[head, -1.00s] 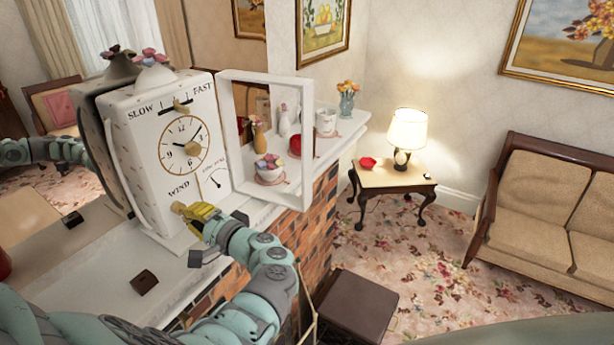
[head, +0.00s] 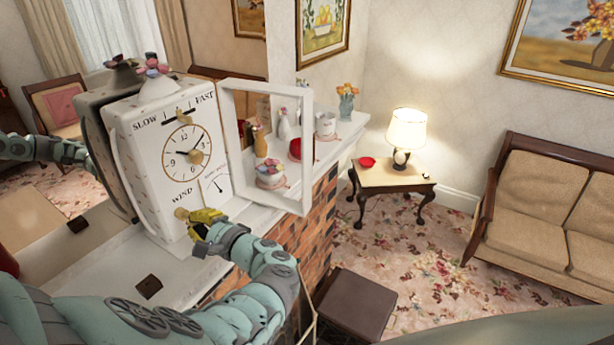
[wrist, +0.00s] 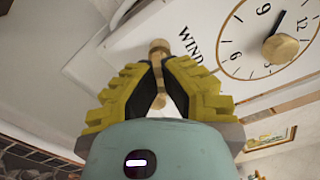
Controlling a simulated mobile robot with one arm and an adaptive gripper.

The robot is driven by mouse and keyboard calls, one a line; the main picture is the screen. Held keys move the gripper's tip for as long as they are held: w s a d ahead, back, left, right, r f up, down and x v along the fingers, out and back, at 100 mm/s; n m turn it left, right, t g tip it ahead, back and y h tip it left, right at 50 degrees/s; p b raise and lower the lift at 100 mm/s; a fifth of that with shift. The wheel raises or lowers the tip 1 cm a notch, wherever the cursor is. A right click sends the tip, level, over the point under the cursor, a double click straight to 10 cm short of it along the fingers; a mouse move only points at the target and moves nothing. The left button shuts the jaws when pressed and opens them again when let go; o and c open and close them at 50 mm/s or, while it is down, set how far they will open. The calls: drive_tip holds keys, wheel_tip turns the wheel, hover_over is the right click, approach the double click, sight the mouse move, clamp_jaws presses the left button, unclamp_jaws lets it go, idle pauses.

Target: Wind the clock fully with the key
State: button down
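The white clock (head: 149,182) stands on the mantel with its dial facing right of me. A brass winding key (head: 181,213) sticks out of its front below the word WIND; in the wrist view the key (wrist: 158,48) shows a round brass end against the clock face and a shaft running back between my fingers. My gripper (head: 199,221) is at the key. In the wrist view its yellow, black-padded fingers (wrist: 158,68) converge on the key's shaft and appear shut on it. The small gauge (head: 217,186) beside WIND has a black needle.
An open white-framed door (head: 307,160) is hinged at the clock's right side, above my forearm. Pots, a red bowl and vases stand along the white mantel (head: 340,139). Small dark blocks (head: 149,286) lie left of my arm. A brown stool (head: 355,303) stands below.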

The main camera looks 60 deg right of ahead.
drive_tip(key=shift+r, duration=0.1)
drive_tip(key=m+p, duration=0.1)
drive_tip(key=m, duration=0.1)
drive_tip(key=shift+r+m+p, duration=0.1)
drive_tip(key=shift+m+p, duration=0.25)
drive_tip(key=shift+m, duration=0.05)
drive_tip(key=shift+w+m, duration=0.1)
drive_tip(key=shift+m, duration=0.7)
drive_tip(key=shift+f+m+p, duration=0.2)
drive_tip(key=shift+m+p, duration=0.1)
drive_tip(key=shift+m, duration=2)
